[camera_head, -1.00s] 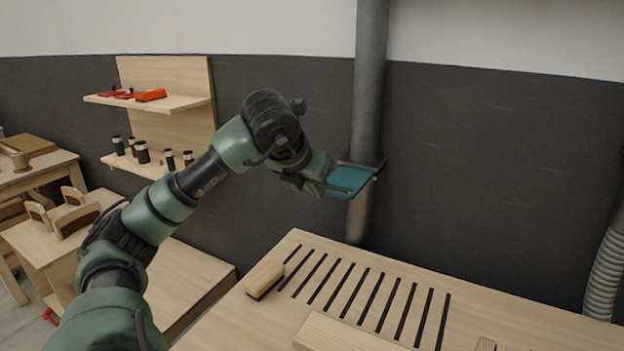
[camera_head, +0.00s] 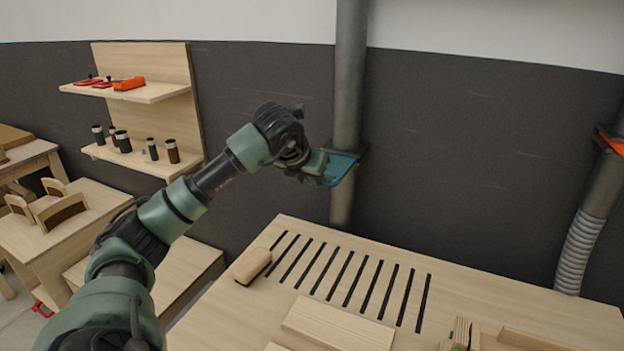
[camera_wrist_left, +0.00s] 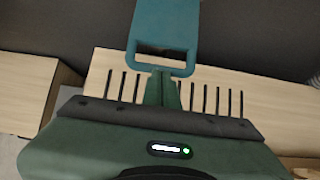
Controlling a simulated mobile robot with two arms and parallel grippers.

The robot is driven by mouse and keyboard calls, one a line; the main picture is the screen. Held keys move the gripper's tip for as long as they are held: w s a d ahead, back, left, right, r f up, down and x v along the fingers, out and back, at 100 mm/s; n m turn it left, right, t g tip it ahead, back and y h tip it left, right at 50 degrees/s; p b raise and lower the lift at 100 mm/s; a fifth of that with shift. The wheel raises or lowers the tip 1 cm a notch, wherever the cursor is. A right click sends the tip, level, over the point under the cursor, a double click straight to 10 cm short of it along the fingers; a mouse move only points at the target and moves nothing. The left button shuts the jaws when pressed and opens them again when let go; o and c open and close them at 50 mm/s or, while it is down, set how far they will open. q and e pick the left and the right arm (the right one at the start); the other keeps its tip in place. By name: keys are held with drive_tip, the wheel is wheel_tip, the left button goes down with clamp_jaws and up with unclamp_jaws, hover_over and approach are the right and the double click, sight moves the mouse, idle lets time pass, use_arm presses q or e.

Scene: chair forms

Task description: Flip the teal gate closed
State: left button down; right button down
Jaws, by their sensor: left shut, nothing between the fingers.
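The teal gate (camera_head: 343,167) is a flat plate at the grey vertical pipe (camera_head: 348,80), sticking out to the left of it in the head view. In the left wrist view the gate (camera_wrist_left: 166,22) has a slot near its close end. My left gripper (camera_head: 320,170) is at the gate's outer left end and partly hides it. In the left wrist view its fingers (camera_wrist_left: 162,88) are together and empty, at the slotted end's edge. I cannot tell whether they touch it. My right gripper is not in view.
A slatted wooden table (camera_head: 250,300) stands below, with loose wood blocks (camera_head: 338,325) on it. A second pipe (camera_head: 590,220) with an orange gate (camera_head: 610,142) is at the right. A wall shelf (camera_head: 130,92) and small furniture are at the left.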

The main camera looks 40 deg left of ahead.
sight(330, 168)
use_arm(q)
drive_tip(key=w+p, duration=0.1)
drive_tip(key=w, duration=0.1)
drive_tip(key=w+a+p, duration=0.1)
drive_tip(key=w, duration=0.1)
drive_tip(key=w+a+p, duration=0.1)
drive_tip(key=w, duration=0.2)
drive_tip(key=shift+a+r, duration=0.1)
drive_tip(key=shift+w+a, duration=0.1)
drive_tip(key=shift+w, duration=0.25)
drive_tip(key=shift+s, duration=0.1)
